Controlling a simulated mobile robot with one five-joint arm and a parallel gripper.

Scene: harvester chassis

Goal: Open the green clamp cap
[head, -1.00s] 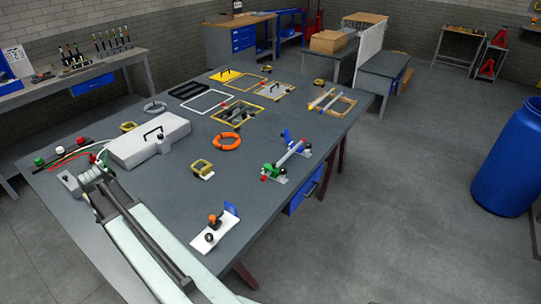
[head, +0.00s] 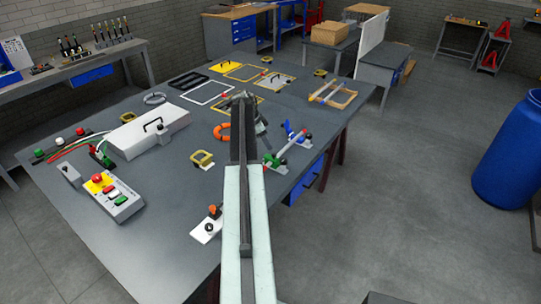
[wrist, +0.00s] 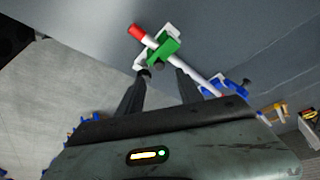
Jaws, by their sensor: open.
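The green clamp cap (wrist: 163,47) sits over a white tube (wrist: 203,82) with a red end (wrist: 137,31) in the wrist view. In the head view the green clamp cap (head: 272,161) is near the table's right edge. A blue clamp (wrist: 228,86) is farther along the tube, and it also shows in the head view (head: 297,134). My gripper (wrist: 161,72) is open and empty, its fingertips pointing towards the green cap. I cannot tell the gap between them. In the head view the gripper is partly hidden by my arm.
A control box (head: 112,194) with a red button stands at the table's left. A white case (head: 150,133), an orange ring (head: 222,131) and a yellow-framed item (head: 202,160) are left of my arm. A white plate with an orange knob (head: 212,210) is near the front edge.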

